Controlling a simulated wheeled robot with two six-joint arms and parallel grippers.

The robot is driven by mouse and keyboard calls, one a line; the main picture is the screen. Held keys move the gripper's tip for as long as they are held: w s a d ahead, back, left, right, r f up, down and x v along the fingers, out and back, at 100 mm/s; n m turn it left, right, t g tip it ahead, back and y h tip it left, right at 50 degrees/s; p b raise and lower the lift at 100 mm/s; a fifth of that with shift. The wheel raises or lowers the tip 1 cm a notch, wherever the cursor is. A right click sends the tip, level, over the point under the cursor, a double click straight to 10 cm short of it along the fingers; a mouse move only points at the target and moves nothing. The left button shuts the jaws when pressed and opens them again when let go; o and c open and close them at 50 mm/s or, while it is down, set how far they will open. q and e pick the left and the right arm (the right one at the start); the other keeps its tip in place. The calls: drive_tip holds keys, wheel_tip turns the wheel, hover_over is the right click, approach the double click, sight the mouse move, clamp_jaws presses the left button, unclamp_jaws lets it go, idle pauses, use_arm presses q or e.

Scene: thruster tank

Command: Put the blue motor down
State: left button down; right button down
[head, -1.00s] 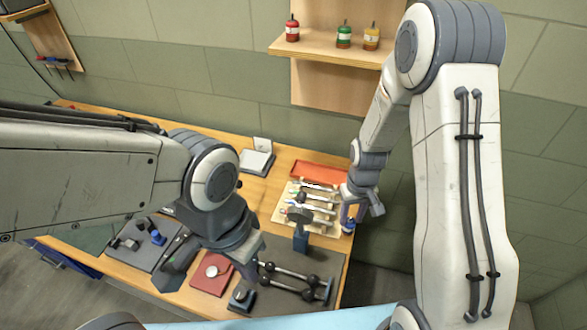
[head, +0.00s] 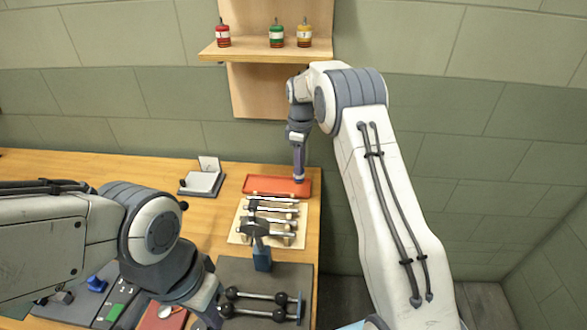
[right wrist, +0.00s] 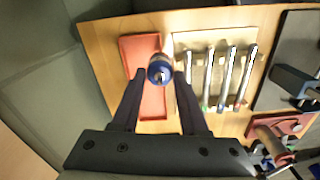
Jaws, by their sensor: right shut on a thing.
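The blue motor (right wrist: 159,69) is between the fingertips of my right gripper (right wrist: 158,80) in the right wrist view. In the head view only a small blue bit of the motor (head: 301,181) shows below my right gripper (head: 299,172), which points down. My right gripper is shut on the motor. The motor is over the right end of the red-orange tray (head: 262,185); I cannot tell whether it touches the tray. The tray also shows behind the motor in the right wrist view (right wrist: 139,50). My left gripper (head: 208,308) is at the bottom edge, its fingers mostly hidden.
A pale rack (head: 243,238) with several tools lies in front of the tray. A small white-topped stand (head: 201,182) is left of the tray.

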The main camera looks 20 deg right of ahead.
drive_tip(key=w+f+p, duration=0.1)
drive_tip(key=f, duration=0.1)
drive_tip(key=w+f+p, duration=0.1)
drive_tip(key=f, duration=0.1)
drive_tip(key=w+f+p, duration=0.1)
drive_tip(key=w+f, duration=0.1)
drive_tip(key=shift+a, duration=0.15)
drive_tip(key=shift+w+f, duration=0.1)
drive_tip(key=shift+f, duration=0.2)
drive_tip(key=shift+f, duration=0.1)
drive_tip(key=shift+c, duration=2.2)
unclamp_jaws()
